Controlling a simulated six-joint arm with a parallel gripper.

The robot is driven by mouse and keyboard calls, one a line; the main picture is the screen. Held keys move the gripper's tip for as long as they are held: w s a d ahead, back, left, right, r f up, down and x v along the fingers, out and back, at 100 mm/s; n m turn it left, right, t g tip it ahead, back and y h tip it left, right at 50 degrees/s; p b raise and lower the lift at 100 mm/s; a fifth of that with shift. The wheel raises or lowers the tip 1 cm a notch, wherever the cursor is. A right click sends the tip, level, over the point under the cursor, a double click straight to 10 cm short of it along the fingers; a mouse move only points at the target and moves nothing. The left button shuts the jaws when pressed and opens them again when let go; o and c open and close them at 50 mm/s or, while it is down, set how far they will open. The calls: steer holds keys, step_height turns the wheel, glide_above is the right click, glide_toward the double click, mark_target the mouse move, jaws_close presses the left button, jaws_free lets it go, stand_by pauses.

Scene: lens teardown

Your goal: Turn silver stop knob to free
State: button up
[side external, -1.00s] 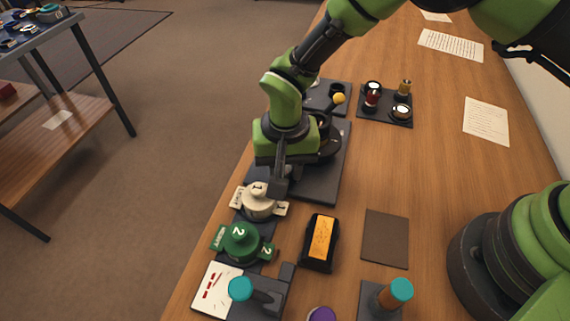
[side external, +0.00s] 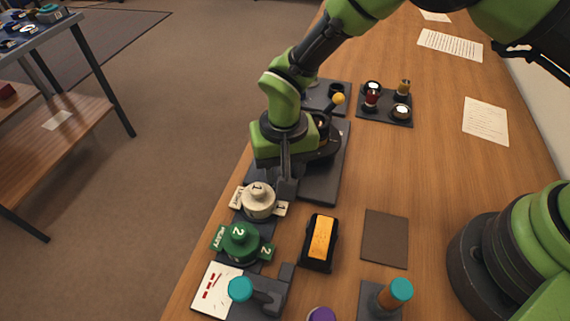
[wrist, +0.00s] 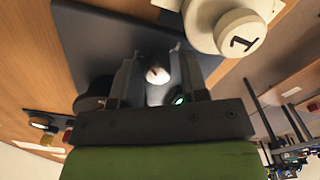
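My gripper (side external: 288,186) is low over the dark base plate (side external: 325,180), just behind the cream cap marked 1 (side external: 259,201) in the side view. In the wrist view the two fingers of my gripper (wrist: 156,62) stand apart, with a small pale, rounded knob (wrist: 157,75) between them. It looks like the silver stop knob. Gaps show on both sides of it, so the gripper looks open. The side view hides this knob behind my gripper. Its turned position cannot be read.
The cream cap also shows close beside the fingers in the wrist view (wrist: 223,22). A green cap marked 2 (side external: 240,242), a black box with an orange face (side external: 321,238) and a teal-topped handle (side external: 240,289) stand nearer. A brown mat (side external: 386,240) lies clear at right.

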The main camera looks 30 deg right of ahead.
steer(key=shift+d, duration=0.25)
steer(key=shift+m, duration=0.4)
steer(key=m, duration=0.9)
steer(key=shift+a, duration=0.2)
step_height(320, 180, up, 9)
steer(key=shift+w+r, duration=0.1)
steer(key=shift+r, duration=0.05)
steer(key=s+d+r+n+t+y, duration=0.1)
steer(key=s+d+r+n, duration=0.1)
steer(key=d+r, duration=0.4)
steer(key=s+d+r+n+t+y, duration=0.1)
steer(key=d+r, duration=0.5)
steer(key=r, duration=0.6)
steer(key=shift+s+n+t, duration=0.7)
steer(key=shift+s+n, duration=0.5)
steer(key=shift+s, duration=0.4)
